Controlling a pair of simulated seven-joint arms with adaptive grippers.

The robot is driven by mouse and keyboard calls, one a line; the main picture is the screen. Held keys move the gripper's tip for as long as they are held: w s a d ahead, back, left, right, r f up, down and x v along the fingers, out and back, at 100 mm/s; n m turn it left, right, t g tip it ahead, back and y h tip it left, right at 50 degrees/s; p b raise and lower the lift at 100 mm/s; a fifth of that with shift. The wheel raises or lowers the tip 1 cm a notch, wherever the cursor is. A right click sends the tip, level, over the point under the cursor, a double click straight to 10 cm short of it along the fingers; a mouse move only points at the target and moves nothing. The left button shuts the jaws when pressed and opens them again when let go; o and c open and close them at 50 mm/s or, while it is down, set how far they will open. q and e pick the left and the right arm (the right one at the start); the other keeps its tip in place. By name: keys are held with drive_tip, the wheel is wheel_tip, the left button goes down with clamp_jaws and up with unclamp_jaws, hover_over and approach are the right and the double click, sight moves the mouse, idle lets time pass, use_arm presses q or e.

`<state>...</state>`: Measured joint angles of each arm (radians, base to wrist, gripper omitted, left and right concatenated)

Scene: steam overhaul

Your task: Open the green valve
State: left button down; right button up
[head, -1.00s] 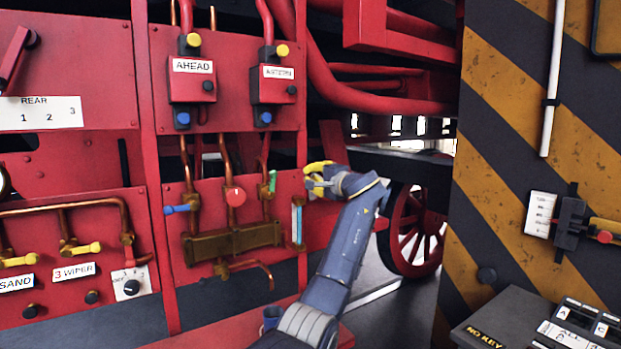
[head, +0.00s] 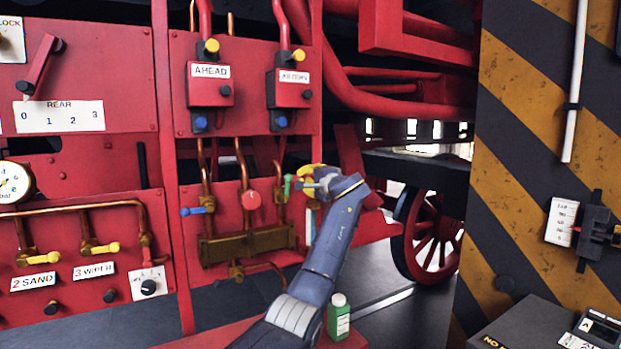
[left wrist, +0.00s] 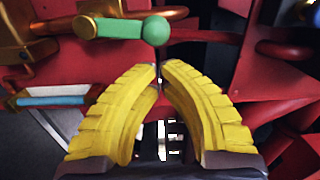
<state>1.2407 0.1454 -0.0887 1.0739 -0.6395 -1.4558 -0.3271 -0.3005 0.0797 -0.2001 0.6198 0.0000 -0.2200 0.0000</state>
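The green valve (head: 288,185) has a short green lever, upright on the red panel, right of the round red knob (head: 251,200). In the left wrist view its green lever (left wrist: 118,27) with a ball end lies across the upper part, on a brass fitting. My left gripper (head: 308,180) is close to the right of the lever. Its yellow fingers (left wrist: 160,68) have their tips together with nothing seen between them, just below the ball end in the wrist view. Contact with the lever cannot be told. My right gripper is not in view.
A blue valve lever (head: 198,210) and copper pipes sit left of the red knob. A brass block (head: 246,244) is below. A sight glass (left wrist: 50,100) is beside the green valve. A green bottle (head: 339,317) stands on the red ledge beside my left arm.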

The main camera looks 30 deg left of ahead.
use_arm(q)
drive_tip(key=shift+s+a, duration=0.25)
idle(0.3)
drive_tip(key=shift+s+a+r+n, duration=0.2)
drive_tip(key=shift+s+a+n, duration=0.1)
drive_tip(key=shift+s+n, duration=0.2)
drive_tip(key=shift+s+a+r+n, duration=0.15)
drive_tip(key=shift+s+a+n, duration=0.15)
drive_tip(key=shift+n, duration=0.2)
